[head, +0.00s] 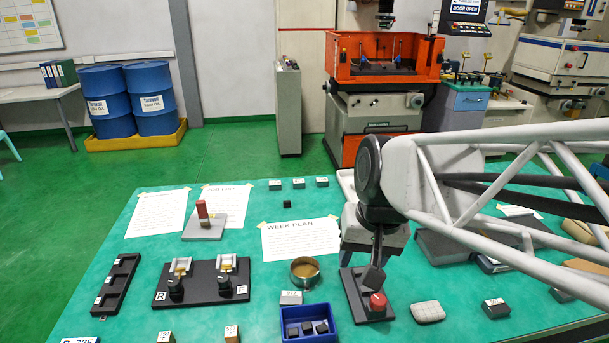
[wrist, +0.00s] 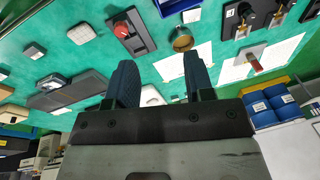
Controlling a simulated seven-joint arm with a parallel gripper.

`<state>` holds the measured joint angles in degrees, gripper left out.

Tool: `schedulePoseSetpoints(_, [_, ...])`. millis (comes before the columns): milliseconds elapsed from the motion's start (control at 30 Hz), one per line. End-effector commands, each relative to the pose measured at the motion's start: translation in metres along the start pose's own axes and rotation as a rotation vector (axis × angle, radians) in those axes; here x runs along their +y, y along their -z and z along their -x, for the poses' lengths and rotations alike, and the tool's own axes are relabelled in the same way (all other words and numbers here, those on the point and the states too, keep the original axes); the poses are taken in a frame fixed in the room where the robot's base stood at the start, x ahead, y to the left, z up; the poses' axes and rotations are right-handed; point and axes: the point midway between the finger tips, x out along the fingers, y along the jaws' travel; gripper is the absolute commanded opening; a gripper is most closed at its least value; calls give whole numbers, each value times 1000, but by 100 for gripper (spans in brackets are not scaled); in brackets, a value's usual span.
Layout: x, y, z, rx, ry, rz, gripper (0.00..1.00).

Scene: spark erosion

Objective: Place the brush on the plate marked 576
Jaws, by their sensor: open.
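I cannot pick out a brush for certain in either view. No marking that I can read says 576; a small labelled block (head: 291,297) beside the round brass cup (head: 305,270) has digits too small to read.
A blue bin (head: 308,335) with dark blocks stands left of the red-knob base. A dark fixture (head: 200,295) marked R and F, a black tray (head: 116,284) and a grey base with an upright red piece (head: 203,210) are at left. A pale rounded block (head: 428,312) lies right.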

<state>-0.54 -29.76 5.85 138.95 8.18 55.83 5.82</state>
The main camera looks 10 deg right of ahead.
Motion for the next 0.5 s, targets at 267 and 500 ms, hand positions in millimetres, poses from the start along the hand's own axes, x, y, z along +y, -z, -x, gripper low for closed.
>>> schedulePoseSetpoints(267, [31, -45, 1, 67, -97, 125, 48])
schedulePoseSetpoints(500, [38, -55, 0, 82, -123, 158, 48])
